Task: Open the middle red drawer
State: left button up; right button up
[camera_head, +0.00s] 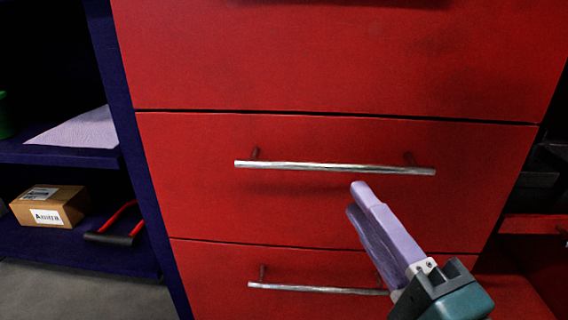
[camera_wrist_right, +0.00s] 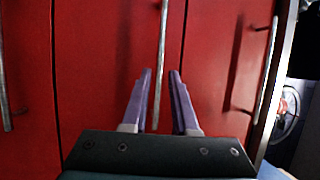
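The middle red drawer (camera_head: 200,190) is shut, its front flush with the drawers above and below. Its silver bar handle (camera_head: 300,165) runs across the front on two posts. My right gripper (camera_head: 357,197) comes in from the lower right, its lilac fingertips just below the handle's right half in the head view. In the right wrist view my right gripper (camera_wrist_right: 160,71) is open, and the handle (camera_wrist_right: 161,45) shows in the gap between the fingers. The fingers are not closed on it. I cannot tell how far the tips are from the drawer front. My left gripper is not in view.
The top drawer (camera_head: 330,50) and the bottom drawer's handle (camera_head: 315,289) are above and below. A blue shelf (camera_head: 75,155) on the left holds a cardboard box (camera_head: 50,206) and a red-and-black tool (camera_head: 115,238). Dark bins (camera_head: 540,175) stand at the right.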

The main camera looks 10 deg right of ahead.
aim_at(336, 170)
jog(key=b+x, duration=0.2)
jog(key=x, duration=0.6)
grip_shut()
dwell(1.2)
